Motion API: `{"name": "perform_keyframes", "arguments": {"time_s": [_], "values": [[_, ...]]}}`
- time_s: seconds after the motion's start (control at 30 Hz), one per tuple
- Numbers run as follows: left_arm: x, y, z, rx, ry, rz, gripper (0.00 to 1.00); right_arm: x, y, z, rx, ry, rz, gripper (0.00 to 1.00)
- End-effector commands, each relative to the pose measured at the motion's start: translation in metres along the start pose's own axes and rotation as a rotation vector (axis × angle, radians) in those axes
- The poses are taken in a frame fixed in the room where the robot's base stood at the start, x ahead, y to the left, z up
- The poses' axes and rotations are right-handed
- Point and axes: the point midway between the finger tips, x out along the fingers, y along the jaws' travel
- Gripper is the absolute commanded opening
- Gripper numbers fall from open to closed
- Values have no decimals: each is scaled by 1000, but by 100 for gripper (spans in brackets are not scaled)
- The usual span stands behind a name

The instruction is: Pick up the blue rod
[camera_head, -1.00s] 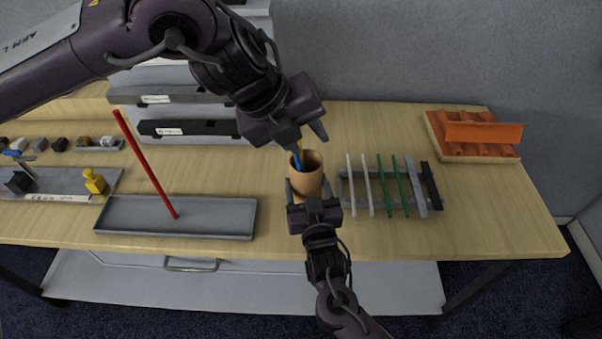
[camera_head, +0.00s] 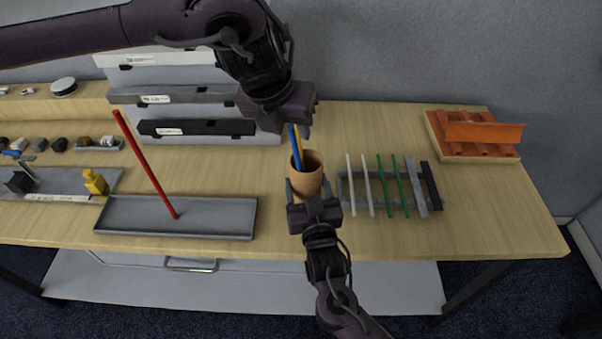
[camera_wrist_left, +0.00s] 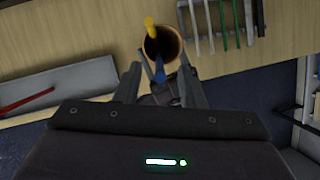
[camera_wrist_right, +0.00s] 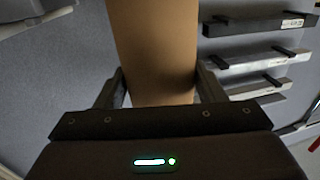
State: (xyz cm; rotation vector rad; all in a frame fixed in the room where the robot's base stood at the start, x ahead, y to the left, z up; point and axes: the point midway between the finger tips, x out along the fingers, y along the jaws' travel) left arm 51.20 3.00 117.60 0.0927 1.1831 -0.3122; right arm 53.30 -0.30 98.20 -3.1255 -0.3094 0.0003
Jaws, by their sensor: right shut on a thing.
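The blue rod (camera_head: 296,148) stands tilted in a tan cup (camera_head: 307,180), beside a yellow rod (camera_head: 299,139). My left gripper (camera_head: 300,122) is above the cup, at the rods' upper ends. In the left wrist view its fingers (camera_wrist_left: 159,88) are spread apart, with the blue rod's end (camera_wrist_left: 160,73) showing between them and not clamped. The yellow rod (camera_wrist_left: 149,23) leans over the cup's far rim there. My right gripper (camera_head: 307,192) is shut on the cup, whose wall (camera_wrist_right: 155,50) fills the gap between its fingers in the right wrist view. The rods' lower ends are hidden inside the cup.
A rack (camera_head: 343,186) with white, green and grey bars stands right of the cup. A grey tray (camera_head: 215,218) with a leaning red rod (camera_head: 146,165) is to the left. Dark-fronted shelves (camera_head: 195,128) stand behind. An orange-topped block (camera_head: 478,133) sits at the far right.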

Motion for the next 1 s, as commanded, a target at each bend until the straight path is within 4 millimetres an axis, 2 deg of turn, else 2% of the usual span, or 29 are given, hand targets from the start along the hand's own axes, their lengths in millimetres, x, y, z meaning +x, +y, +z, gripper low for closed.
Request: {"name": "perform_keyframes", "arguments": {"time_s": [0.33,0.47,0.67,0.93,1.0], "values": [[45,0,-4,-1,0,1,36,0,0,0,0,-1,0,41],[52,0,-4,-1,0,0,36,0,0,0,0,-1,0,41],[52,0,-4,-1,0,-1,36,0,0,1,0,-2,1,41],[52,0,-4,-1,0,0,1,0,0,1,0,-2,0,41],[52,0,-4,-1,-1,0,0,0,0,1,0,-2,0,41]]}}
